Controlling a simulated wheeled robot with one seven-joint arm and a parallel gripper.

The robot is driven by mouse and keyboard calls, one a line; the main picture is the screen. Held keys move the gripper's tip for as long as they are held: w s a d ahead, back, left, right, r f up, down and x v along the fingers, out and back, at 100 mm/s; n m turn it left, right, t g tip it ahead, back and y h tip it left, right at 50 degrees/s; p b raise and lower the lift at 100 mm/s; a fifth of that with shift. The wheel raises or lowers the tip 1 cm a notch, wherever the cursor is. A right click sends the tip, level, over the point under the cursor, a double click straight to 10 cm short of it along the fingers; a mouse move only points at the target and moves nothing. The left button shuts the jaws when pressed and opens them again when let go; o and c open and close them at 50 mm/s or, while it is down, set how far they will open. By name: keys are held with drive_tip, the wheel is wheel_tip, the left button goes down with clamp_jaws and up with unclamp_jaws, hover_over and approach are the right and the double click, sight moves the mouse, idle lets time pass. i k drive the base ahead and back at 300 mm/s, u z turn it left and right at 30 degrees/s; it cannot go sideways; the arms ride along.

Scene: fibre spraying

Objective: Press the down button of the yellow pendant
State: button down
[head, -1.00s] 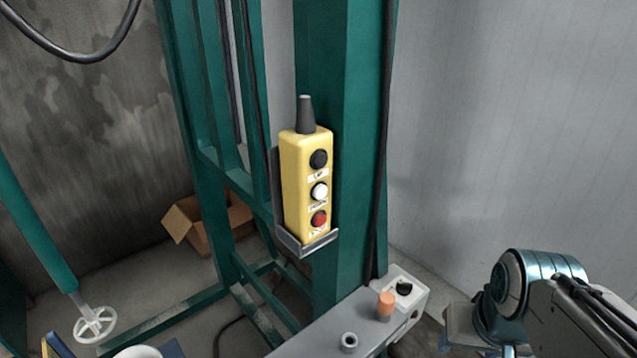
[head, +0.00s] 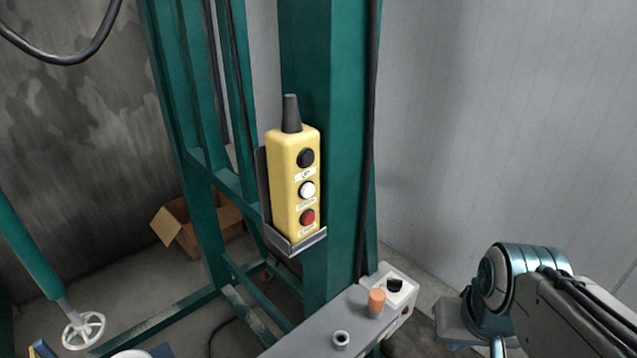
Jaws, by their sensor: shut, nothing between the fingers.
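The yellow pendant (head: 284,190) stands upright in a grey metal holder (head: 300,244) on the green frame. Its face has a black button (head: 305,157) at the top, labelled UP. A white button (head: 306,189) sits in the middle with a label below it that is too small to read surely. A red button (head: 307,217) is at the bottom, its label also unclear. All three buttons are unobstructed. My gripper is not in view; only part of my arm (head: 560,300) shows at the lower right, apart from the pendant.
A green steel frame (head: 330,120) stands behind the pendant. A grey control box (head: 395,290) with an orange knob (head: 376,302) lies below, right of it. A cardboard box (head: 185,240) and a white handwheel (head: 83,331) are at left. The space before the pendant is clear.

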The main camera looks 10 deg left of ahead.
sight(308, 190)
drive_tip(key=z, duration=1.45)
drive_tip(key=k, duration=1)
drive_tip(key=u, duration=0.85)
